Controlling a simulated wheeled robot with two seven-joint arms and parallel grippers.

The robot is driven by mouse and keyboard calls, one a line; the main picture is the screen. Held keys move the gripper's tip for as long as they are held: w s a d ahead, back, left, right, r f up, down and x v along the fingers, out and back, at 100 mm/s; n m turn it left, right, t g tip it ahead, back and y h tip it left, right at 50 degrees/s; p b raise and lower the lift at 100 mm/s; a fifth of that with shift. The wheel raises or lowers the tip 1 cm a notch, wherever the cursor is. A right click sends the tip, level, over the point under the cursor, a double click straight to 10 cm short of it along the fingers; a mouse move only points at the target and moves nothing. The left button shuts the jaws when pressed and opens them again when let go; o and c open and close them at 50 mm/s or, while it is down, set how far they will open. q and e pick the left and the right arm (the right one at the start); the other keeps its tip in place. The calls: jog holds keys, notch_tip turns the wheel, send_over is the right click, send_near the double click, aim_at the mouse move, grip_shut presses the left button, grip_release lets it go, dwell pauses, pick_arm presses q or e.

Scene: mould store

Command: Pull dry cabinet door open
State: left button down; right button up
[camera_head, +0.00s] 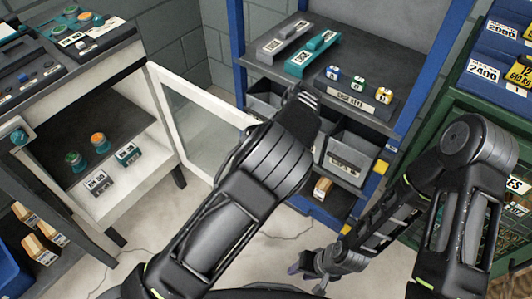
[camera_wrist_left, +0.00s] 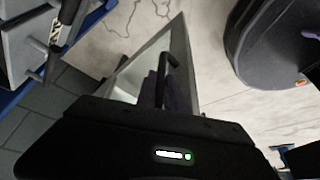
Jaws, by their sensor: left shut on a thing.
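The dry cabinet (camera_head: 157,118) stands at the left of the head view, with its dark inside and lower shelf exposed. Its white-framed glass door (camera_head: 203,122) is swung wide open; part of it is behind my left arm. In the left wrist view the door (camera_wrist_left: 183,62) shows edge-on with its black bar handle (camera_wrist_left: 172,64). My left gripper (camera_wrist_left: 164,88) is shut on this handle. In the head view my left arm hides its fingers. My right gripper (camera_head: 307,277) hangs low over the floor, its fingers apart and empty.
A blue-framed shelf (camera_head: 237,48) with blocks, knobs and grey bins stands behind my left arm, close to the door. A green cabinet (camera_head: 438,98) with blue boxes is at the right. Pale floor (camera_head: 178,222) lies clear before the dry cabinet, apart from thin cables.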

pick_arm(q)
jog(key=shift+w, duration=0.2)
jog(key=c, duration=1.5)
grip_release()
jog(key=shift+o, duration=0.2)
jog(key=shift+r, duration=0.1)
jog(key=v, duration=0.7)
jog(key=shift+r+p, duration=0.25)
jog(key=shift+p, duration=0.05)
jog(key=shift+d, duration=0.15)
